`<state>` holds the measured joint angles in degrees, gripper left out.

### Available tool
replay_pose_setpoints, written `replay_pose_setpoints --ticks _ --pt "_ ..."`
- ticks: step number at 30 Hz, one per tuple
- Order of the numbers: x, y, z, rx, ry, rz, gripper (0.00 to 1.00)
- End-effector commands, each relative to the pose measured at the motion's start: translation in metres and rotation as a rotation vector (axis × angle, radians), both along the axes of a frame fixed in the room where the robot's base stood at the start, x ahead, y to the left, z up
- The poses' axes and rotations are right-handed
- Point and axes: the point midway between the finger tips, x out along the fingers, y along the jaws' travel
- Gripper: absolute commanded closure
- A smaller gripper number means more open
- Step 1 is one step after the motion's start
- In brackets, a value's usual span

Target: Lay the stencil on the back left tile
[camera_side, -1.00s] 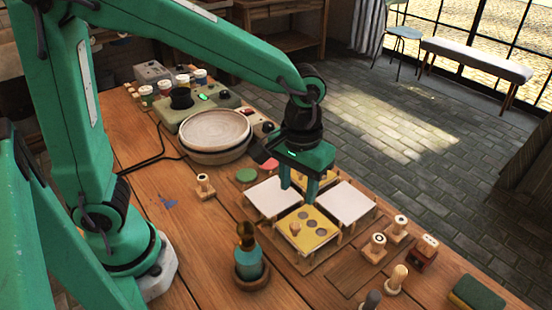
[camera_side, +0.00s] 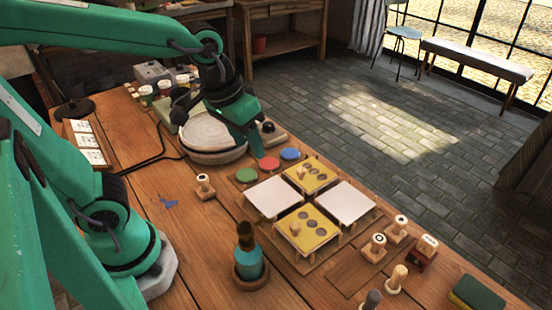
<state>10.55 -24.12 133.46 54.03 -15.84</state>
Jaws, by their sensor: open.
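Four square tiles stand on short pegs in a diamond layout. The left tile (camera_side: 272,198) and the right tile (camera_side: 345,203) are bare and white. One yellow stencil (camera_side: 318,236) with round holes and a wooden knob lies at the front position. Another yellow stencil (camera_side: 316,182) with holes and a knob lies at the back position. These stencils cover the tiles beneath them. My gripper (camera_side: 252,146) is open and empty, raised to the left of the back stencil, in front of the pale bowl in this view. Its fingertips are partly hard to make out.
A pale bowl (camera_side: 205,140) stands behind my gripper. Green (camera_side: 246,175), red (camera_side: 268,164) and blue (camera_side: 290,154) discs lie beside the tiles. A teal bottle (camera_side: 248,262) stands in front, a stamp (camera_side: 204,188) at left. Several wooden stamps (camera_side: 376,246) stand at right.

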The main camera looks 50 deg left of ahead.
Motion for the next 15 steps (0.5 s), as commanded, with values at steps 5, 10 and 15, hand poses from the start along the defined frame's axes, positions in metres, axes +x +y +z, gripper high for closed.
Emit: replay_pose_setpoints --ticks 5,10,15 --pt "-0.021 0.025 0.010 0.025 -0.098 -0.027 0.56" --pt "-0.037 0.042 0.014 0.059 -0.167 -0.053 0.56" --pt "-0.045 0.049 0.015 0.082 -0.203 -0.068 0.56"
